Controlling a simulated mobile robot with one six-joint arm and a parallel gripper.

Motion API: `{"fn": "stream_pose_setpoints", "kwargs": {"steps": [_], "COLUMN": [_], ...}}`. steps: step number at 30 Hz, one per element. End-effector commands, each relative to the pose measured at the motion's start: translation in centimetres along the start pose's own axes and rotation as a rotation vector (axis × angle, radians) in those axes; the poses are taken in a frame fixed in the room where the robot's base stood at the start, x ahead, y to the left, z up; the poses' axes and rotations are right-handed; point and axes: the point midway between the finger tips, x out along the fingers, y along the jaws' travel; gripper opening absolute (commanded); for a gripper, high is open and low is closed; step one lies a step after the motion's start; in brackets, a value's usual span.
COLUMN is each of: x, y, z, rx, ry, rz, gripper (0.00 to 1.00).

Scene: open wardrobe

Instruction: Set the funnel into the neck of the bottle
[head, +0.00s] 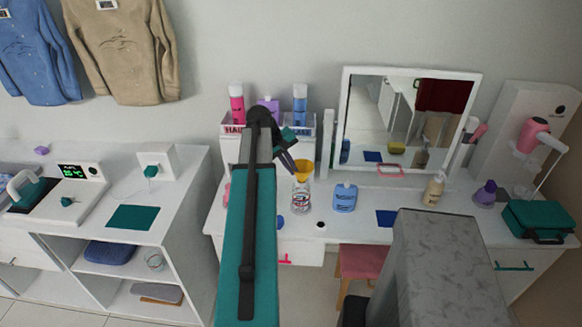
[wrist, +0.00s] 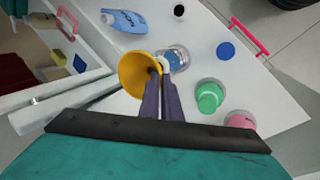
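The yellow funnel (head: 302,169) is just above the clear bottle (head: 302,196) on the white dressing table, in line with it in the head view. In the wrist view the funnel (wrist: 136,76) shows its wide mouth, and the bottle (wrist: 177,58) is just right of it. My gripper (head: 291,160) has its dark fingers close together at the funnel's wall; the fingertips also show in the wrist view (wrist: 162,76). It appears shut on the funnel. The spout is mostly hidden, so I cannot tell whether it is inside the neck.
A blue bottle (head: 345,198) stands right of the clear bottle. In the wrist view a green-capped container (wrist: 209,96) and a pink one (wrist: 240,121) stand close by. The mirror (head: 408,125) stands behind. A blue mat (head: 387,218) lies farther right.

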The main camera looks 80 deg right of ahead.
Motion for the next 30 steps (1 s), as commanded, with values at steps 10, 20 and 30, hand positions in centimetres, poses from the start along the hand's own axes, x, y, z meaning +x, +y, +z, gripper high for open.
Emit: {"fn": "stream_pose_setpoints", "kwargs": {"steps": [10,20,30], "x": [0.6,1.1,1.5], "y": [-0.3,-0.5,-0.7], "z": [0.0,0.0,0.0], "rx": [0.000,0.000,0.000], "ry": [0.000,0.000,0.001], "rz": [0.000,0.000,0.000], "gripper": [0.00,0.00,0.05]}}
